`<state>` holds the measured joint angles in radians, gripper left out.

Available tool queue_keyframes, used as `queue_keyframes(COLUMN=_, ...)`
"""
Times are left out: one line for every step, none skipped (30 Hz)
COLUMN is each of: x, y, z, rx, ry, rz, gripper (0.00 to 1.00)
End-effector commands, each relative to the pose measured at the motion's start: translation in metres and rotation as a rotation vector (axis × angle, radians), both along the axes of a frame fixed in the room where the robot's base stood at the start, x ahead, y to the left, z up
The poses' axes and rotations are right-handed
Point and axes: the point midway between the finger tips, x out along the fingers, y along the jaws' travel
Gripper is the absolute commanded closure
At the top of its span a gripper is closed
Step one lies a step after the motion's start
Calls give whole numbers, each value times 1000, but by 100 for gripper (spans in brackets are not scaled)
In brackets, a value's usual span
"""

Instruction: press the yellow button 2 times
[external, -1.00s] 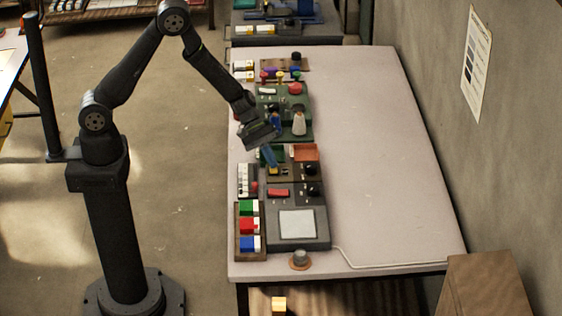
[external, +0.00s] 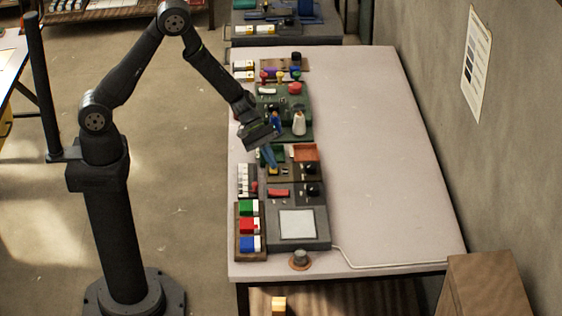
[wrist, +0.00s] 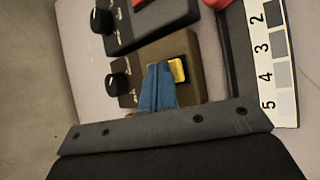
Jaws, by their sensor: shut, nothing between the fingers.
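The yellow button (wrist: 177,70) is set in a brown-grey box that also carries a black knob. In the wrist view, my gripper (wrist: 157,67) has its blue fingers together and empty, just beside the button and covering part of its left side. In the external view, my gripper (external: 273,165) points down at the same box, among the row of panels on the table. The button is mostly hidden there by the fingers. Whether the fingertips touch the button or hover over it, I cannot tell.
A black knob (wrist: 118,84) sits left of the fingers. A dark box with a red switch (external: 279,192) stands beside the brown-grey box. An orange tray (external: 305,152) and a numbered white strip (wrist: 265,50) are close by. The right of the table (external: 375,150) is clear.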

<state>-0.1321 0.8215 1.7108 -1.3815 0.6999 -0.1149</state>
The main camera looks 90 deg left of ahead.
Motion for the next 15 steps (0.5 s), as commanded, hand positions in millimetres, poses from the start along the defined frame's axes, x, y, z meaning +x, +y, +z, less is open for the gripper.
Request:
queue_keyframes(x=0, y=0, z=3, rx=0, ry=-1, rz=-1, gripper=100)
queue_keyframes(x=0, y=0, z=5, rx=0, ry=-1, rz=-1, gripper=100)
queue_keyframes(x=0, y=0, z=7, rx=0, ry=-1, rz=-1, gripper=100)
queue_keyframes(x=0, y=0, z=9, rx=0, ry=-1, rz=-1, gripper=100)
queue_keyframes(x=0, y=0, z=11, rx=0, ry=-1, rz=-1, gripper=100)
queue_keyframes(x=0, y=0, z=12, rx=0, ry=-1, rz=0, gripper=100)
queue_keyframes(x=0, y=0, z=13, rx=0, ry=-1, rz=-1, gripper=100)
queue_keyframes(x=0, y=0, z=14, rx=0, ry=-1, rz=-1, gripper=100)
queue_keyframes(x=0, y=0, z=14, rx=0, ry=0, rz=0, gripper=100)
queue_keyframes(x=0, y=0, z=14, rx=0, ry=0, rz=0, gripper=100)
queue_keyframes(x=0, y=0, z=14, rx=0, ry=0, rz=0, gripper=100)
queue_keyframes(x=0, y=0, z=14, rx=0, ry=0, rz=0, gripper=100)
queue_keyframes(x=0, y=0, z=14, rx=0, ry=0, rz=0, gripper=100)
queue_keyframes(x=0, y=0, z=14, rx=0, ry=0, rz=0, gripper=100)
queue_keyframes(x=0, y=0, z=14, rx=0, ry=0, rz=0, gripper=100)
